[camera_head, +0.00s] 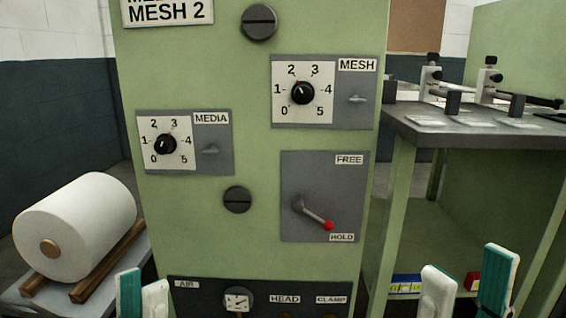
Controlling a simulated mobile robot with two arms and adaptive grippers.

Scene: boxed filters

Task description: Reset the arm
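On the green machine panel, a lever arm with a red knob (328,225) sits on a grey plate (295,170) marked FREE at the top and HOLD at the bottom. The lever slants down to the right from its pivot, with the knob just above the HOLD label. My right gripper (467,284) is at the bottom right, below and right of the lever; its fingers are apart with nothing visible between them. My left gripper (142,293) is at the bottom left, away from the lever. Its two fingers look close together, and any gap is unclear.
The MEDIA dial (166,145) and MESH dial (303,92) are above the lever. A lower strip holds a gauge (238,300) and AIR, HEAD and CLAMP labels. A white roll (75,228) lies on wooden rails at left. A grey-topped bench (470,130) with fixtures stands at right.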

